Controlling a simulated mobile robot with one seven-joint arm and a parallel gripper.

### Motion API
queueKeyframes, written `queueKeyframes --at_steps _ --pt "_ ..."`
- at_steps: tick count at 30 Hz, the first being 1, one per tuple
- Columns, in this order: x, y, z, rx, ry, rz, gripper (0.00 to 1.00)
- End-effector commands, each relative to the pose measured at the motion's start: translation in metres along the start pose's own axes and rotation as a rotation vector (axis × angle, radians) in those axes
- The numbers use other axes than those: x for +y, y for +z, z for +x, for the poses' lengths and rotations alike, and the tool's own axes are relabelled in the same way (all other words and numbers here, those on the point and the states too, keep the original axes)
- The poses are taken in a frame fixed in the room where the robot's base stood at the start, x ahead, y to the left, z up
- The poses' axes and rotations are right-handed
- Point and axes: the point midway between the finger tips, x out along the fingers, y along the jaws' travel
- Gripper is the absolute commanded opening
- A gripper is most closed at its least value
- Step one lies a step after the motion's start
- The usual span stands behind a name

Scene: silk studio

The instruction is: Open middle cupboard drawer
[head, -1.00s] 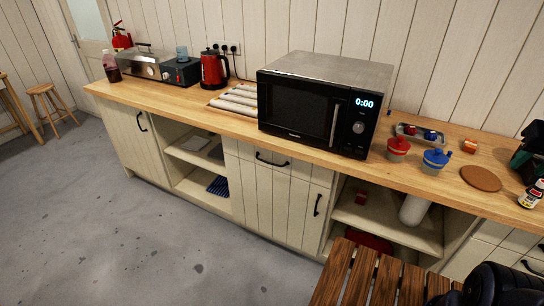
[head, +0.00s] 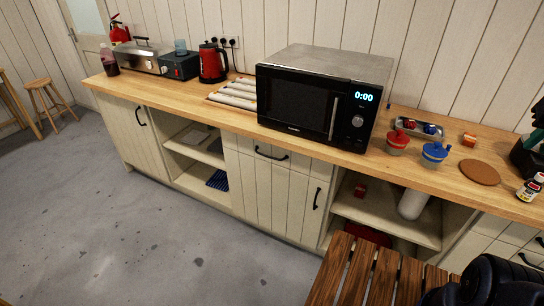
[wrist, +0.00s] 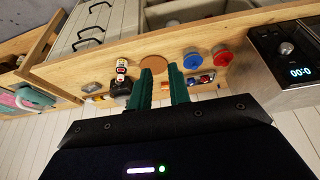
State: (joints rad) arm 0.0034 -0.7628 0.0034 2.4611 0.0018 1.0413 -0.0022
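The middle cupboard (head: 276,200) is cream wood, below the microwave. Its drawer (head: 245,150) is at the top, under the worktop, with a black bow handle (head: 271,153). The drawer front looks flush, so it appears shut. A door with a black upright handle (head: 316,199) is below it. My gripper (wrist: 160,70) shows in the wrist view with its two green fingers apart and nothing between them. It is above the right part of the worktop, away from the middle drawer. The middle drawer is not seen in the wrist view.
The worktop (head: 225,121) carries a black microwave (head: 300,105), a red kettle (head: 212,62) and red and blue lidded pots (head: 397,145). A slatted wooden stool or table (head: 365,275) stands in front of the right shelves. Grey floor (head: 150,235) is clear before the middle cupboard.

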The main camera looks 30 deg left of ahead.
Motion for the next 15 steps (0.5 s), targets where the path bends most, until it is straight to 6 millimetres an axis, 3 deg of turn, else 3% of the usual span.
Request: queueKeyframes --at_steps 1,8,15 --pt "0.0 -0.007 -0.014 0.004 0.0 0.0 0.19" --pt "-0.007 -0.035 -0.015 -0.04 0.016 -0.082 0.19" --pt "-0.022 -0.082 -0.017 -0.089 0.052 -0.201 0.19"
